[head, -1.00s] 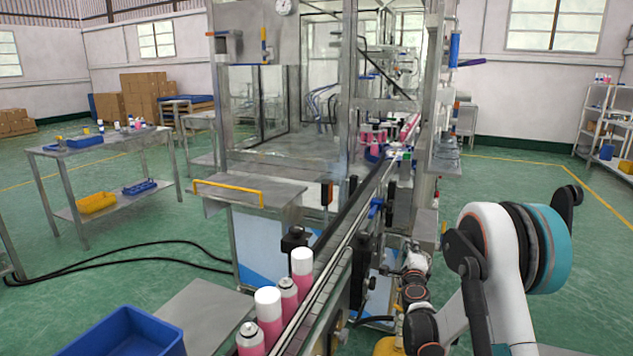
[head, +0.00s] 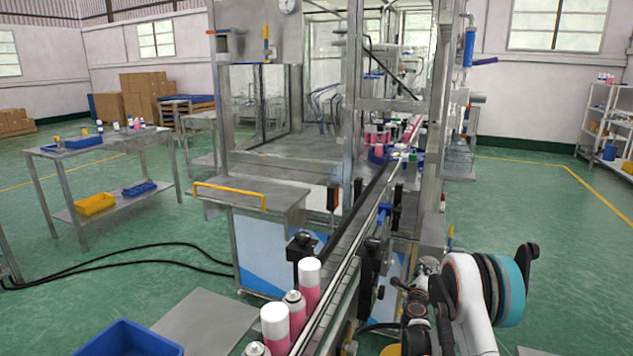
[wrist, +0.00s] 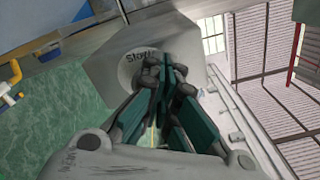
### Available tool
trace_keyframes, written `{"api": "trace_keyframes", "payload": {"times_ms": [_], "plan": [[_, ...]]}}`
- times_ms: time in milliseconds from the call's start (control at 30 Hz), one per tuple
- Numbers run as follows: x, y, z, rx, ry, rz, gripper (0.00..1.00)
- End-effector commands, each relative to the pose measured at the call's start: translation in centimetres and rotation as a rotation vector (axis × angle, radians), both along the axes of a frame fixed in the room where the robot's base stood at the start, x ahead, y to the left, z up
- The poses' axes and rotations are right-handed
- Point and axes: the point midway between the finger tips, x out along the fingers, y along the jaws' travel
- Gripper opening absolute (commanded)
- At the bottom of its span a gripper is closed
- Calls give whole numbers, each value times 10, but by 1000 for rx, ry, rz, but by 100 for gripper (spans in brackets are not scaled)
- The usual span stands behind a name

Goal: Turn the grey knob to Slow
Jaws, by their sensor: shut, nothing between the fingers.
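In the wrist view a pale grey panel (wrist: 105,58) with angled edges faces my gripper (wrist: 166,66). A round, light label (wrist: 132,60) on it carries dark lettering that looks like "Slow", tilted in the picture. My gripper's dark teal fingers are shut together and empty, with their tips in front of the panel, just right of the lettering. The grey knob is not clearly visible; the fingers cover that part of the panel. I cannot tell whether the fingers touch anything. In the head view my gripper cannot be made out.
A conveyor (head: 345,255) with pink, white-capped cans (head: 309,285) runs into the glazed machine (head: 265,150). A blue crate (head: 125,340) is at lower left. A table (head: 95,150) with trays stands at left. Green floor (head: 545,220) is clear at right.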

Motion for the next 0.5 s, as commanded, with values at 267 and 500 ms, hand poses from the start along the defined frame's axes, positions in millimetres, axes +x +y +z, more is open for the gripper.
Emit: {"api": "trace_keyframes", "payload": {"times_ms": [267, 500], "plan": [[15, -6, 0, -1, 0, 1, 0], [17, -7, 2, -2, 0, 2, 0]]}}
